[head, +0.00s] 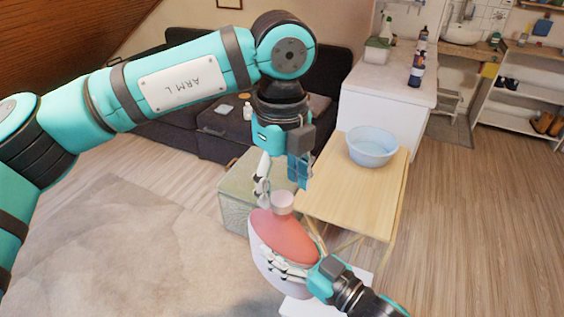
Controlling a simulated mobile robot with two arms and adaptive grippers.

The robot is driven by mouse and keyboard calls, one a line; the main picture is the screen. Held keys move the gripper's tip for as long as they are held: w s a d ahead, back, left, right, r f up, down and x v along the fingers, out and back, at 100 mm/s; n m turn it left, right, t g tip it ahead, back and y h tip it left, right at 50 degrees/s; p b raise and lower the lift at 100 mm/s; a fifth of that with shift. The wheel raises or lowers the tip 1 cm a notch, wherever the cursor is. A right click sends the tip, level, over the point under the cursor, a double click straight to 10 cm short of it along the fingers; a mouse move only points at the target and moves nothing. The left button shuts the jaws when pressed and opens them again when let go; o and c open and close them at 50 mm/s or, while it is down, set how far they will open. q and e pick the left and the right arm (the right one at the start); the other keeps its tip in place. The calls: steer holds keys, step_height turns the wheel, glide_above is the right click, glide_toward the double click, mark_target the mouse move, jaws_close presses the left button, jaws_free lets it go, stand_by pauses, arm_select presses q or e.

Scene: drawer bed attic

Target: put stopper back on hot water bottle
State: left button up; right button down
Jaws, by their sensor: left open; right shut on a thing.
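The hot water bottle (284,232) is a rounded pink-red body with a paler lower side. A pale pinkish-white cylindrical piece stands at its top; I cannot tell whether this is the bare neck or includes the stopper. My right gripper (283,266) is shut on the front of the bottle and holds it, tilted, near the front of the wooden table. My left gripper (279,188) is open and points down just above the pale top piece, its fingers to either side. I cannot tell whether it touches it. No separate stopper shows.
The light wooden table (345,200) has a pale blue basin (373,146) at its back right. A green-grey box seat (236,208) stands left of the table. A dark sofa (210,125) and a white cabinet (390,85) with bottles are behind. Floor is clear at right.

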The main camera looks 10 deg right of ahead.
arm_select(q)
steer(key=shift+f, duration=1.4)
